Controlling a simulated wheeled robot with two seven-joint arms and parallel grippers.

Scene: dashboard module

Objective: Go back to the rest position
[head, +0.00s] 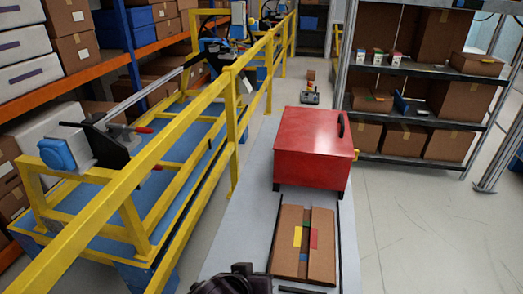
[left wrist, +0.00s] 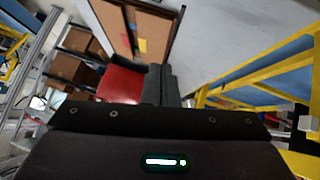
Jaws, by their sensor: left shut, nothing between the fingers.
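My left gripper (left wrist: 160,87) shows in the left wrist view as two dark fingers close together, shut with nothing between them. Its dark body with a small lit indicator fills the bottom of that view. In the head view a dark piece of one of my arms shows at the bottom edge, left of the cardboard box; its fingers cannot be made out there. My right gripper is not in view.
A red case (head: 312,145) and a cardboard box (head: 304,245) with coloured patches sit on a long grey surface (head: 225,250). Yellow railing (head: 130,190) runs along the left. Metal shelving (head: 420,70) with boxes stands at right. Floor at lower right is clear.

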